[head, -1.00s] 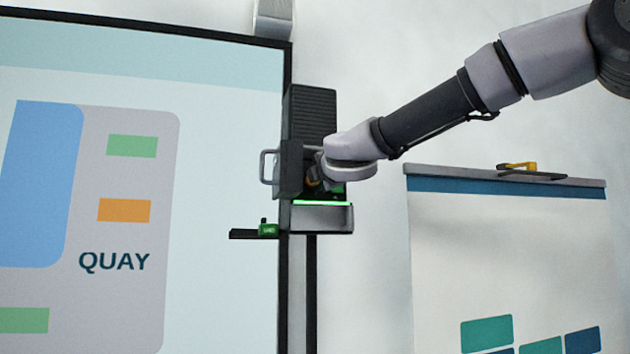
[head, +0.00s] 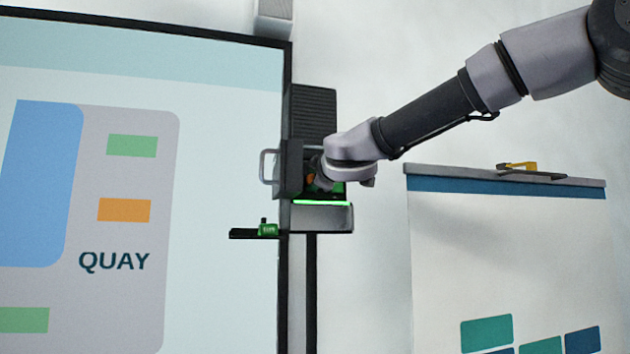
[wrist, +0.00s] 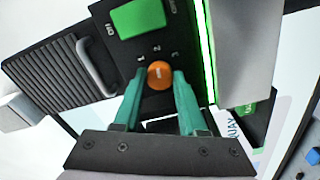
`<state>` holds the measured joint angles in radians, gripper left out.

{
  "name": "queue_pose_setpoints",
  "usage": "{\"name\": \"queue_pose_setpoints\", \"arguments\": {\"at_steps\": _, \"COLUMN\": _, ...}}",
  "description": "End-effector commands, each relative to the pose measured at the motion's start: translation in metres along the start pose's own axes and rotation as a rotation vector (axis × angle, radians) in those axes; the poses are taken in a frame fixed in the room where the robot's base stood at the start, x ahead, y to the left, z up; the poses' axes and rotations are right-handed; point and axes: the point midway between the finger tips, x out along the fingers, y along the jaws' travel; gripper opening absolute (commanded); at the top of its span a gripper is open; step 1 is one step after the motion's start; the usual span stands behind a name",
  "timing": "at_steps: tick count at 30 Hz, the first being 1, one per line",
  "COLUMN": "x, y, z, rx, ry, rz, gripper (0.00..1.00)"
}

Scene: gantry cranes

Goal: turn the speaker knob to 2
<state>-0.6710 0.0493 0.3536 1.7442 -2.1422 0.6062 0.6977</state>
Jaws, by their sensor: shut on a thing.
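The speaker knob (wrist: 160,75) is a round orange knob on a dark panel (wrist: 122,62), seen in the wrist view. Small pale marks, which look like 1, 2 and 3, stand in an arc above it. Which mark the knob points at is too small to tell. My gripper (wrist: 160,76) has its two teal fingers on either side of the knob, shut on it. In the head view my gripper (head: 318,180) is at the dark speaker unit (head: 312,112), and my wrist mostly hides the knob.
A green button (wrist: 138,18) and a lit green strip (wrist: 204,50) lie near the knob. A grey bar handle (wrist: 95,68) stands out beside a ribbed grille (wrist: 60,80). A large screen (head: 225,200) is at left, and a flip chart (head: 500,250) hangs at right.

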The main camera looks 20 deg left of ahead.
Motion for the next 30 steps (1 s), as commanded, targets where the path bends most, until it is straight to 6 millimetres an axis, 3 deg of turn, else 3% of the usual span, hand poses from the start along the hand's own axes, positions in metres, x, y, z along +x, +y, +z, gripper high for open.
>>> {"name": "queue_pose_setpoints", "arguments": {"at_steps": 17, "x": 0.0002, "y": -0.0019, "z": 0.0007, "rx": 0.037, "ry": -0.001, "rz": -0.003, "gripper": 0.00}}
{"name": "queue_pose_setpoints", "arguments": {"at_steps": 18, "x": 0.0002, "y": -0.0020, "z": 0.0008, "rx": 0.037, "ry": -0.001, "rz": -0.003, "gripper": 0.45}}
{"name": "queue_pose_setpoints", "arguments": {"at_steps": 20, "x": 0.0002, "y": -0.0019, "z": 0.0007, "rx": 0.036, "ry": -0.001, "rz": -0.003, "gripper": 0.68}}
{"name": "queue_pose_setpoints", "arguments": {"at_steps": 30, "x": -0.0011, "y": -0.0005, "z": 0.0001, "rx": 0.036, "ry": 0.000, "rz": -0.001, "gripper": 0.71}}
